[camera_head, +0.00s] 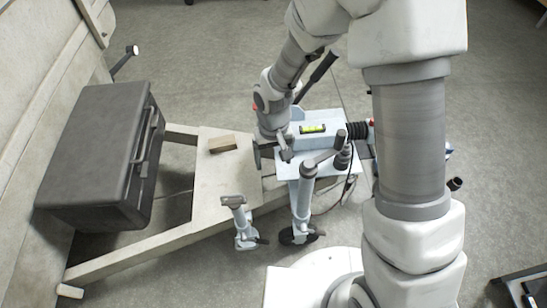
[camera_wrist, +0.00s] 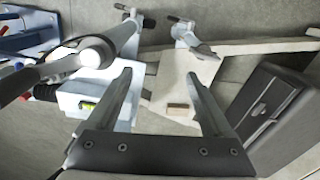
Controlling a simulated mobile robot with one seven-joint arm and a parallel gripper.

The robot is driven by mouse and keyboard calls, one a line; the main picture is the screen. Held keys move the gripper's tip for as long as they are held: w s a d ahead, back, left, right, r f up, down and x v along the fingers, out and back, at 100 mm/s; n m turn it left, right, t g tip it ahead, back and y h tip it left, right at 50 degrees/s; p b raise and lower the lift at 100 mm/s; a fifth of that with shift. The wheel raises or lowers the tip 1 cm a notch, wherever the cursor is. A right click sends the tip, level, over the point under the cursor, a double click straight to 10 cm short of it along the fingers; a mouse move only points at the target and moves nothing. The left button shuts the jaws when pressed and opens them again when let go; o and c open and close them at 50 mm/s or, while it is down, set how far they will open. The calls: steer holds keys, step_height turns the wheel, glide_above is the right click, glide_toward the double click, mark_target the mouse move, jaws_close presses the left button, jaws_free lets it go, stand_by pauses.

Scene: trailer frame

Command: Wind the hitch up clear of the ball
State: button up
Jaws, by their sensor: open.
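The jockey wheel post (camera_head: 303,195) stands beside the pale blue drawbar plate (camera_head: 290,172), its wheel (camera_head: 297,236) low on the floor side. A grey crank (camera_head: 323,157) runs from its top to a dark upright handle (camera_head: 341,137). The crank (camera_wrist: 62,66) and post top (camera_wrist: 97,52) also show in the wrist view. My gripper (camera_head: 271,153) is left of the post, above the drawbar; its fingers (camera_wrist: 158,75) are apart with nothing between them. The hitch's black bellows (camera_head: 356,130) show at the drawbar's right end. My arm hides the area beyond; I cannot make out the ball.
A green spirit level (camera_head: 313,129) lies on the drawbar. A wooden block (camera_head: 222,144) lies on the frame plate. A black toolbox (camera_head: 100,155) sits at left. A short grey stand (camera_head: 241,222) is left of the wheel. A dark lever (camera_head: 318,75) slants up behind the drawbar.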

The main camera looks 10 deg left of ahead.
steer(key=shift+o, duration=0.8)
steer(key=shift+r, duration=0.1)
step_height(320, 180, up, 8)
steer(key=p, duration=0.5)
steer(key=shift+p, duration=0.4)
